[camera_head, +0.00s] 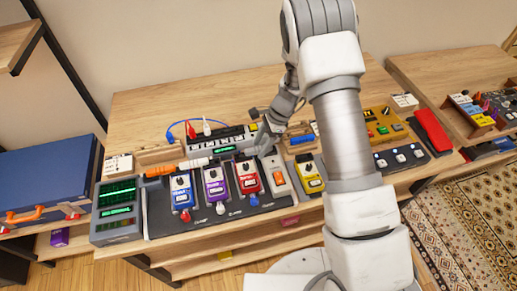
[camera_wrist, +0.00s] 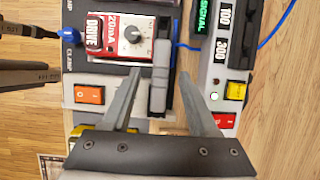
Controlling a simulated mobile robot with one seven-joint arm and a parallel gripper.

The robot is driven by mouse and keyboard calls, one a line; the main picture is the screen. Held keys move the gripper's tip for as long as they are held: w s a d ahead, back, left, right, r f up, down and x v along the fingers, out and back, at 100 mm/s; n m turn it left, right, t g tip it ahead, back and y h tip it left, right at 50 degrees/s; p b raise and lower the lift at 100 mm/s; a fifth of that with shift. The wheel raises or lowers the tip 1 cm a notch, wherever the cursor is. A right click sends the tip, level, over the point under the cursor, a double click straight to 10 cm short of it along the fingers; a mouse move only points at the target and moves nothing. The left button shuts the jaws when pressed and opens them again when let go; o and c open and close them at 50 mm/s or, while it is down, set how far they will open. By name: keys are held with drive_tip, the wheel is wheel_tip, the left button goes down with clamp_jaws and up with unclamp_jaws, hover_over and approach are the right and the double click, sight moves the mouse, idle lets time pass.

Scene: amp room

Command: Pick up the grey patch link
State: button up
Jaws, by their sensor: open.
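The grey patch link, as far as I can tell, is the small grey bar (camera_wrist: 159,62) in the wrist view, beside the red DRIVE pedal (camera_wrist: 117,37). My gripper (camera_wrist: 160,72) is open, with one finger on each side of the bar. The fingers do not visibly press on it. In the head view my gripper (camera_head: 257,142) is over the gap between the pedal row and the black rack unit. There my gripper and arm hide most of the link.
The red pedal (camera_head: 247,178), purple pedal (camera_head: 214,187) and blue pedal (camera_head: 181,192) stand left of an orange-switch unit (camera_head: 276,176). A rack unit with a green display (camera_head: 222,148) and cables stands behind. The wooden bench (camera_head: 160,97) is clear at the back left.

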drive_tip(key=shift+f, duration=0.15)
clamp_jaws()
idle(0.5)
